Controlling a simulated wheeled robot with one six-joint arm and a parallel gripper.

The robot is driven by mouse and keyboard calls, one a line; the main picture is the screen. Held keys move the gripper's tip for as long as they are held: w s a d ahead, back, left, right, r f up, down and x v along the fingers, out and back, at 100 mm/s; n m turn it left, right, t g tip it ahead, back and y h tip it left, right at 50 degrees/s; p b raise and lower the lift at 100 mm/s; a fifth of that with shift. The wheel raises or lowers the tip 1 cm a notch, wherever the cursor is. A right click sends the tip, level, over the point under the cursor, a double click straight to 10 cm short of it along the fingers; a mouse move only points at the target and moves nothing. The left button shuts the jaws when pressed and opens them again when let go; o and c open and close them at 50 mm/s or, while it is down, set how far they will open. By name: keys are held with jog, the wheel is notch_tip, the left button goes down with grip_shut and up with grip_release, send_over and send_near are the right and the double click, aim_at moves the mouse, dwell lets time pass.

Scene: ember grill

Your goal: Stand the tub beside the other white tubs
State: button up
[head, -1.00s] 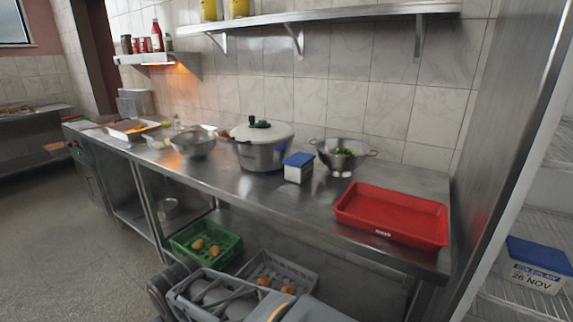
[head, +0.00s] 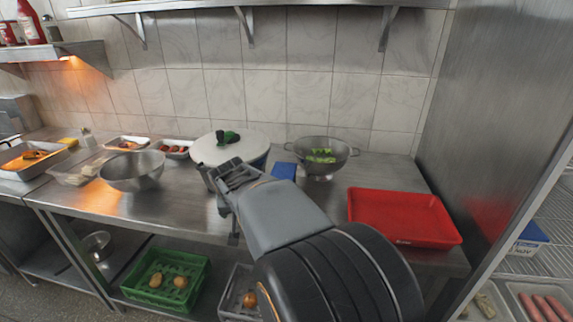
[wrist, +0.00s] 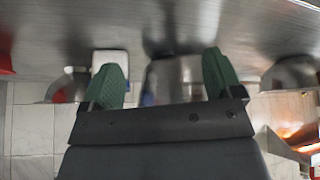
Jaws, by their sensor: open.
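The white tub with a blue lid (head: 284,171) stands on the steel counter between the pot and the colander, partly hidden behind my arm. In the wrist view, a white block (wrist: 109,61) behind one finger looks like this tub. My gripper (head: 236,172) is over the counter in front of the pot, left of the tub; in the wrist view its green-padded fingers (wrist: 164,76) are apart with nothing held between them. Another white tub with a blue lid (head: 529,237) sits on the wire rack at the right, partly cut off by the steel panel's edge.
The lidded pot (head: 232,150) stands close behind my gripper. The colander (head: 321,160) is right of the tub, and a red tray (head: 403,217) lies at the counter's right end. A steel bowl (head: 132,171) stands left. A tall steel panel (head: 480,110) separates counter from rack.

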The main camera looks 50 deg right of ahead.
jog(key=shift+o, duration=1.1)
jog(key=d+r+m+h+p, duration=0.1)
jog(key=d+r+m+p, duration=0.1)
jog(key=d, duration=0.4)
jog(key=w+d+r+m+h+p, duration=0.1)
jog(key=d+r+m, duration=0.1)
jog(key=d+r, duration=0.3)
jog(key=shift+w+d+r+h+p, duration=0.25)
jog(key=shift+d+h+p, duration=0.1)
jog(key=shift+d, duration=0.8)
send_near(284, 171)
jog(key=f, duration=0.1)
jog(key=w+d+f, duration=0.1)
jog(key=d+f, duration=0.1)
jog(key=shift+w+f+m+p, duration=0.1)
jog(key=shift+w+m+p, duration=0.15)
jog(key=shift+m+p, duration=0.1)
jog(key=shift+p+x, duration=0.3)
jog(key=shift+x, duration=2.9)
jog(key=shift+c, duration=0.3)
jog(key=c, duration=0.9)
jog(key=shift+c, duration=0.7)
